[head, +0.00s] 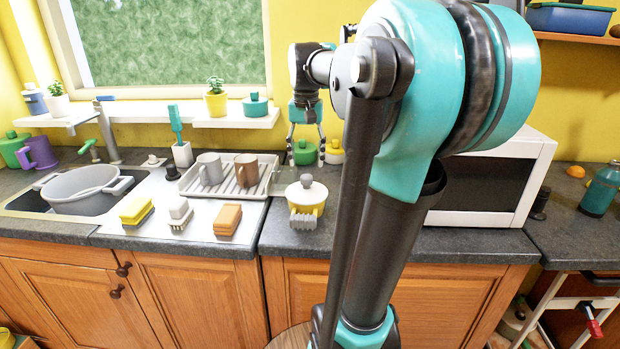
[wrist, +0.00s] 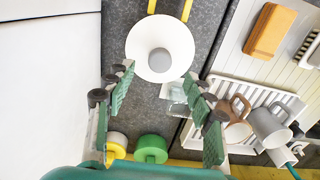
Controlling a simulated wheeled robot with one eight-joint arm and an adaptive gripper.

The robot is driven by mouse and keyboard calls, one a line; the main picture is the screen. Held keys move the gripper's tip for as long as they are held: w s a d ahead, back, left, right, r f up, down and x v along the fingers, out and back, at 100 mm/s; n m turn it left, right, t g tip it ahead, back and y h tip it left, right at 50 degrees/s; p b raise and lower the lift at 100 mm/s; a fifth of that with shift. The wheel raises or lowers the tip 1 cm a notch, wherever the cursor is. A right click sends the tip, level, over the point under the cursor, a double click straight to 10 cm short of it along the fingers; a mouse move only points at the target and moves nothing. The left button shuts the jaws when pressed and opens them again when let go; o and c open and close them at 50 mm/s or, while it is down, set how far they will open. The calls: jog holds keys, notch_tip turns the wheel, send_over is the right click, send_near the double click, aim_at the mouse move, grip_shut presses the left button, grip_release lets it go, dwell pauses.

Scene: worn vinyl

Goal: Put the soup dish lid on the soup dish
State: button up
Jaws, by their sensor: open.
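The soup dish lid (head: 315,193), a white disc with a grey knob, is on the counter below the window, over something yellow. In the wrist view the lid (wrist: 143,45) lies ahead of my fingertips, apart from them. My gripper (head: 306,142) is open and empty above the back of the counter; it also shows in the wrist view (wrist: 158,86). A grey two-handled dish (head: 75,205) sits in the sink at far left and looks like the soup dish. It is outside the wrist view.
A drying rack (head: 262,187) with two mugs stands left of the lid. A green canister (head: 304,157) and a yellow canister (head: 335,157) stand behind it. A grey toothed item (head: 303,221) is in front. A microwave (head: 480,190) is to the right, partly hidden by my arm.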

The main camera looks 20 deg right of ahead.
jog(key=shift+r, duration=1.15)
jog(key=shift+r, duration=0.15)
